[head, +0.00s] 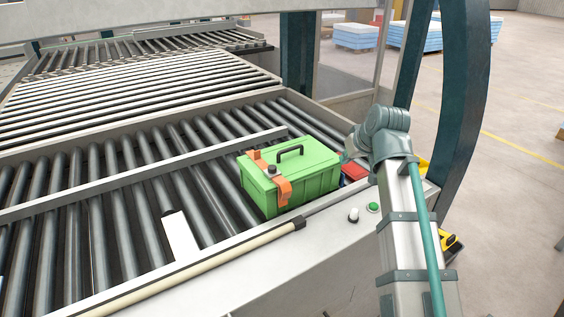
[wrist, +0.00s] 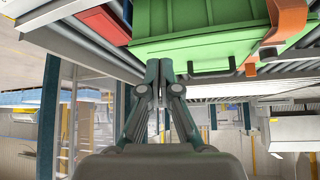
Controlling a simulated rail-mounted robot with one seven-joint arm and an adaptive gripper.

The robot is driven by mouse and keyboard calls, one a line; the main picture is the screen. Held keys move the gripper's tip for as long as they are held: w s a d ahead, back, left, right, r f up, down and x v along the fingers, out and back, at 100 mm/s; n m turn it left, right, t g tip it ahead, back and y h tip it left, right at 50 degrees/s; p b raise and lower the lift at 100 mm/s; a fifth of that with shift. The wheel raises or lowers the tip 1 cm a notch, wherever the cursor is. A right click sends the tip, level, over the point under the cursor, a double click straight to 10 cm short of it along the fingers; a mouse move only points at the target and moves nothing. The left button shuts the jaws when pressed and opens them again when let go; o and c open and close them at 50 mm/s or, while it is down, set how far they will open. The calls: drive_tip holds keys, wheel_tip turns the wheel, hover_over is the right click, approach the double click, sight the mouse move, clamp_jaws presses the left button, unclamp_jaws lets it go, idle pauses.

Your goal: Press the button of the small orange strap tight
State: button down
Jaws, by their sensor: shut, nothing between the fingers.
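A green box (head: 290,180) with a black handle stands on the rollers near the front edge of the machine. A small orange strap (head: 282,188) runs over its left part and down the front, with a dark round button (head: 271,170) on top. In the head view my gripper (head: 349,150) is partly hidden, right of the box, away from the strap.
A red object (head: 353,172) lies right of the box and shows in the wrist view (wrist: 104,25). A white knob (head: 353,215) and a green button (head: 373,207) sit on the front ledge. A dark teal post (head: 462,100) stands to the right. Rollers left of the box are mostly clear.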

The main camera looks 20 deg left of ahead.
drive_tip(key=s+a+r+n+y, duration=0.1)
drive_tip(key=s+a+r, duration=0.3)
drive_tip(key=a, duration=0.2)
drive_tip(key=s+a+r+n+y, duration=0.1)
drive_tip(key=s+a+r+y, duration=0.1)
drive_tip(key=a, duration=0.4)
wheel_tip(320, 180, up, 2)
drive_tip(key=shift+s+a+n+g, duration=0.15)
drive_tip(key=shift+s+n+g, duration=0.2)
drive_tip(key=shift+s, duration=0.5)
drive_tip(key=shift+f, duration=0.1)
drive_tip(key=p, duration=0.4)
hover_over(280, 177)
wheel_tip(280, 177, down, 9)
drive_tip(key=shift+f, duration=0.85)
drive_tip(key=shift+f, duration=0.1)
